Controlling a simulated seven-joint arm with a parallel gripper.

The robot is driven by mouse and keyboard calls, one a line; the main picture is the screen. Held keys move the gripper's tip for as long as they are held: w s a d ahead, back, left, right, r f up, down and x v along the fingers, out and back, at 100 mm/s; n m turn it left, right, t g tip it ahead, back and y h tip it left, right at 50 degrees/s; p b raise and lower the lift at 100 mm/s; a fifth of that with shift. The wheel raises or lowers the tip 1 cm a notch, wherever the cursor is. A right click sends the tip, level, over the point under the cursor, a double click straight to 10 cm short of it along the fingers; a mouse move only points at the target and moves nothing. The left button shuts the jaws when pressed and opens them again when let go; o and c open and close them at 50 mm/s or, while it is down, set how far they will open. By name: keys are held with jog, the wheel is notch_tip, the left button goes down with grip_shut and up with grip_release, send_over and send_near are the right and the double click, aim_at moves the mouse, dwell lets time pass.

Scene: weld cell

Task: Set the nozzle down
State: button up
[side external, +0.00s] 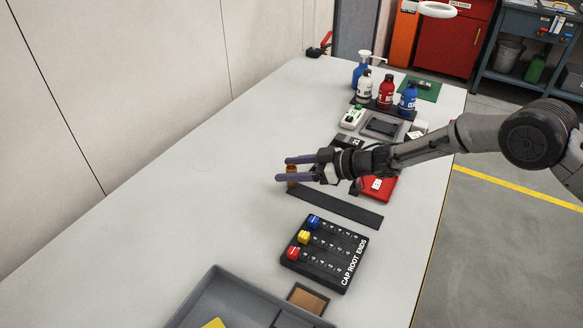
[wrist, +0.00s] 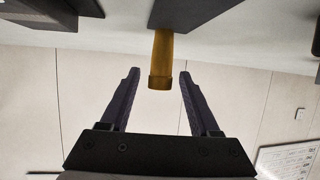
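The nozzle (wrist: 161,62) is a small brass-coloured cylinder with a wider rim. In the side view the nozzle (side external: 291,176) appears upright at the far left end of a long dark strip (side external: 340,207). In the wrist view its narrower end meets the dark strip (wrist: 185,12). My gripper (side external: 284,169) lies nearly level above the table. In the wrist view my gripper (wrist: 160,75) is open, with one finger on each side of the nozzle's rim and a visible gap at both sides. Part of the nozzle is hidden behind a finger in the side view.
A black block marked "CAP ROOT ENDS" (side external: 338,265) with coloured pegs sits nearer the camera. A grey tray (side external: 205,290) and a brown square (side external: 308,298) are in front. Bottles (side external: 385,92), a red box (side external: 378,188) and devices stand behind. The table's left side is clear.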

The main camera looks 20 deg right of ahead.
jog(key=shift+r, duration=0.1)
jog(key=shift+s+d+r, duration=0.1)
jog(key=shift+d+r, duration=0.05)
jog(key=shift+r, duration=0.05)
jog(key=v, duration=1.1)
jog(key=shift+s+d, duration=0.2)
jog(key=shift+d, duration=0.05)
jog(key=shift+r, duration=0.15)
